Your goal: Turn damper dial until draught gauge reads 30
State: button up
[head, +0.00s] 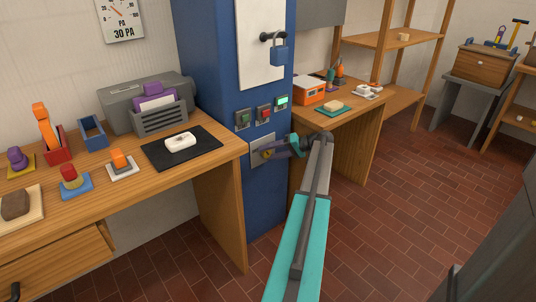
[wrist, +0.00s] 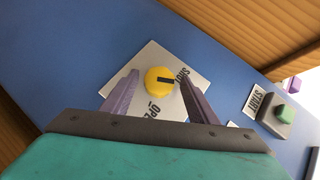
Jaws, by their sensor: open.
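The yellow damper dial (wrist: 158,80) sits on a pale plate (wrist: 135,68) lettered SHUT and OPEN. In the head view, the dial (head: 266,153) is partly hidden by my gripper (head: 273,150), low on the blue column. The draught gauge (head: 122,20) hangs on the wall at the upper left, its top cut off. It shows a needle and "30 PA" below.
The blue column (head: 215,60) carries green and red buttons (head: 263,113), a lit display (head: 282,101) and a padlock (head: 280,50). A START button (wrist: 285,113) is right of the dial plate. Cluttered wooden benches (head: 215,150) flank the column. Brick floor (head: 400,200) is clear at right.

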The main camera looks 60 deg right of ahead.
jog(key=shift+s, duration=0.15)
jog(key=shift+s+d+r, duration=0.1)
jog(key=shift+s+d, duration=0.05)
jog(key=p+v, duration=0.1)
jog(key=v, duration=1.2)
jog(key=shift+s, duration=0.15)
